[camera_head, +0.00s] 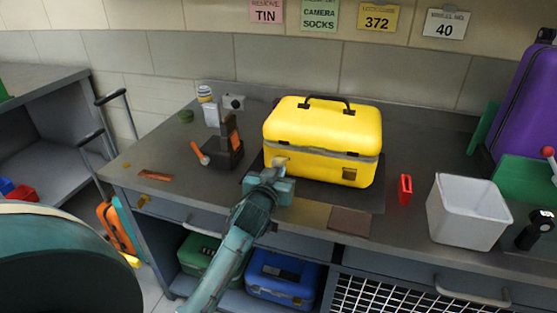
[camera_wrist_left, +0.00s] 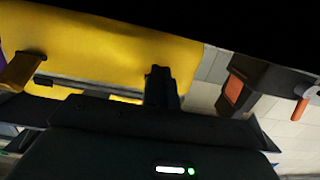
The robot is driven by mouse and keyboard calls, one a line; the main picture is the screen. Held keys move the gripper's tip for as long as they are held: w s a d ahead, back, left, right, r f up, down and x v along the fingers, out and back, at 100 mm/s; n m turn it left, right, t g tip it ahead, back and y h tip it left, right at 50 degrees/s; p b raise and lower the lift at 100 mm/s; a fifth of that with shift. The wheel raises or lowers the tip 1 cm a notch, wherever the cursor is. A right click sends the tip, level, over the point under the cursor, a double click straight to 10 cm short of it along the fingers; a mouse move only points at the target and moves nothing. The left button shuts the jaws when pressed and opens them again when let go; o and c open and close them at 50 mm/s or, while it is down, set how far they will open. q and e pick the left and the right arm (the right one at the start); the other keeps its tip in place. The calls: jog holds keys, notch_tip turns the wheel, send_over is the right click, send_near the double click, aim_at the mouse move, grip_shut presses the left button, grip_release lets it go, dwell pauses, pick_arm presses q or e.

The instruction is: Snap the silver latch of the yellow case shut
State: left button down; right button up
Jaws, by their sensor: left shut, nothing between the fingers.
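The yellow case (camera_head: 320,125) stands upright on the workbench with its lid down and its black handle on top. It also fills the upper left of the left wrist view (camera_wrist_left: 120,45). A brownish latch (camera_head: 349,174) shows at the right of its front; a similar latch (camera_wrist_left: 22,68) is at the left edge of the wrist view. I cannot make out a clearly silver latch. My left gripper (camera_head: 281,164) is shut and empty at the left of the case's front; in the wrist view its dark fingers (camera_wrist_left: 160,85) overlap the case. Contact is unclear. The gripper hides that front part. My right gripper is not in view.
The workbench (camera_head: 145,160) carries an orange-and-black device (camera_head: 228,150) left of the case. Right of it are a red object (camera_head: 405,188), a white bin (camera_head: 465,215) and a purple case (camera_head: 525,105). Green and blue cases sit below. Some bench surface is free left of the case.

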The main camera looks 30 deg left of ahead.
aim_at(276, 163)
pick_arm(q)
jog(key=shift+w+a+r, duration=0.2)
jog(key=shift+w+r, duration=0.15)
jog(key=shift+r, duration=0.15)
jog(key=shift+w+a+r, duration=0.2)
jog(key=shift+w+r, duration=0.1)
jog(key=shift+r, duration=0.15)
jog(key=shift+s+d+f+p, duration=0.3)
jog(key=shift+s+f+p, duration=0.2)
jog(key=shift+s+f, duration=0.05)
dwell(0.4)
jog(key=shift+r+p, duration=0.3)
jog(key=shift+p, duration=0.05)
jog(key=shift+r+p, duration=0.8)
jog(key=shift+r, duration=0.1)
jog(key=shift+f, duration=0.3)
jog(key=shift+f+p+v, duration=0.15)
jog(key=shift+p+v, duration=0.3)
jog(key=shift+v, duration=0.6)
jog(key=shift+f+p+v, duration=0.15)
jog(key=shift+p+v, duration=0.3)
jog(key=shift+v, duration=0.55)
jog(key=shift+d, duration=0.1)
